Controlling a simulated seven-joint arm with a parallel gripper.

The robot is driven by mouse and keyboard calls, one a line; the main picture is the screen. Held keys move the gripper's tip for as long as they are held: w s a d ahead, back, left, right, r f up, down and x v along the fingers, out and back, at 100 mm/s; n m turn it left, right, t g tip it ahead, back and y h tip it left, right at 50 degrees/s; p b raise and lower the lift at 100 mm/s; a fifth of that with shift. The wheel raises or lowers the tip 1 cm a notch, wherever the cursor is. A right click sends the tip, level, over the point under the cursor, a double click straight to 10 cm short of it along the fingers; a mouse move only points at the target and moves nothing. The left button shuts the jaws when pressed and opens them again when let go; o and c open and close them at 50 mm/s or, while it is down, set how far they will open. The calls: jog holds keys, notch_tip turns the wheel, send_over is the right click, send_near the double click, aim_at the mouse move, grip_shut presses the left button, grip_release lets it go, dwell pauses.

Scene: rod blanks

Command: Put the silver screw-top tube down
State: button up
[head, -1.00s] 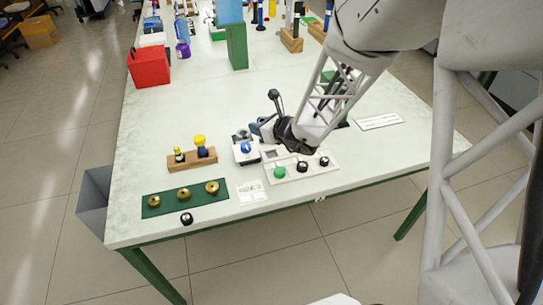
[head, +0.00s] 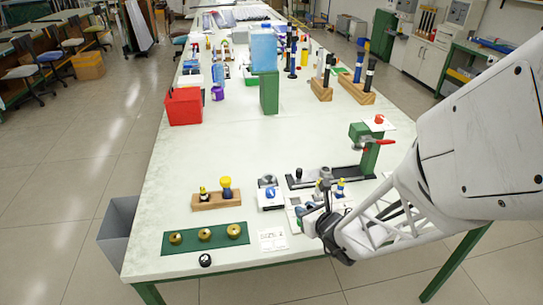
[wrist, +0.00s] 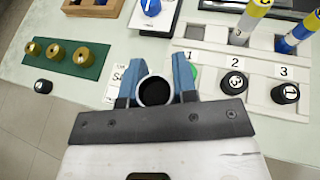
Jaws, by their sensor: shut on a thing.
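My gripper (head: 322,212) is over the front part of the white numbered tray (head: 294,202), near the table's front edge. In the wrist view, the blue fingers of my gripper (wrist: 155,84) are shut on a round tube (wrist: 141,92), seen end-on with a pale silver rim and a dark opening. The tube's length and lower end are hidden. The tray (wrist: 212,57) has marks 1, 2 and 3. Two yellow-topped tubes, one silver (wrist: 247,22) and one blue (wrist: 297,33), stand at 2 and 3. A green cap (wrist: 195,74) is partly hidden beside my right finger.
Black caps (wrist: 233,82) (wrist: 285,93) lie along the tray's front. A green strip with brass pieces (head: 205,236), a wooden block (head: 217,199) and a small white device (head: 270,196) stand left. A green press (head: 370,145) stands behind. Clear tabletop lies beyond the wooden block.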

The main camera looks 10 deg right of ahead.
jog(key=shift+s+f, duration=0.15)
jog(key=shift+s, duration=0.2)
jog(key=w+f, duration=0.1)
jog(key=w, duration=1.4)
jog(key=shift+d+f, duration=0.15)
jog(key=shift+d, duration=0.25)
jog(key=shift+w, duration=0.15)
jog(key=shift+w, duration=0.15)
jog(key=shift+w+f, duration=0.2)
jog(key=shift+w, duration=0.05)
jog(key=shift+f, duration=1.6)
jog(key=shift+f, duration=0.15)
